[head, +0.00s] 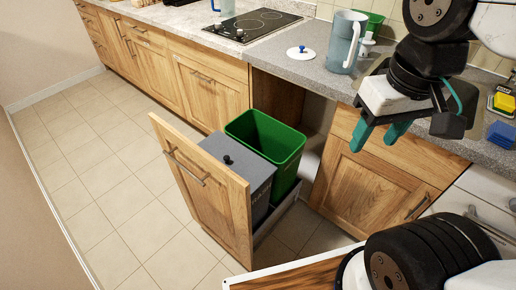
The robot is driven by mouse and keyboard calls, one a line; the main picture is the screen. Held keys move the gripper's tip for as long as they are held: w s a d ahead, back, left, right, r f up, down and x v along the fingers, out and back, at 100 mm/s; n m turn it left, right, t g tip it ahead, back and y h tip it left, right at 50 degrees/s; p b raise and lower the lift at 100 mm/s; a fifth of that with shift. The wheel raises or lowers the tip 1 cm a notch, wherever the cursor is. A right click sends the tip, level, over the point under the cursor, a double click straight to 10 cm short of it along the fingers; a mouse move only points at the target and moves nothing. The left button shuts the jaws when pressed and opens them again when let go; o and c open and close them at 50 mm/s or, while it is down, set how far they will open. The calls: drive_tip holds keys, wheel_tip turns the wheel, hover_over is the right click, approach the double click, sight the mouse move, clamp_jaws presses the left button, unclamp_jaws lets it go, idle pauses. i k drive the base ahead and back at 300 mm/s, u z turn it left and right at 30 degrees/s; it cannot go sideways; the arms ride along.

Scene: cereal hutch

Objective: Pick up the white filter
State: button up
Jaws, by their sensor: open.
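My gripper (380,132) hangs at the right, its two teal fingers apart and empty. It is over the front edge of the grey counter. A clear blue-grey pitcher (341,42) stands upright on the counter, behind and to the left of my gripper. A small white piece (366,44) stands just right of the pitcher, partly hidden by its handle; it may be the white filter, but it is too small to be sure. A round white lid-like disc (301,53) with a blue knob lies on the counter left of the pitcher.
A pulled-out wooden drawer front (205,190) carries a green bin (265,140) and a grey lidded bin (238,160). A green container (375,20), a blue sponge (501,134) and a yellow sponge (504,102) are on the counter. A cooktop (255,25) is farther left.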

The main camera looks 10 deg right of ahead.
sight(368, 43)
drive_tip(key=k, duration=0.5)
drive_tip(key=z, duration=1.05)
drive_tip(key=i, duration=0.65)
drive_tip(key=u, duration=0.75)
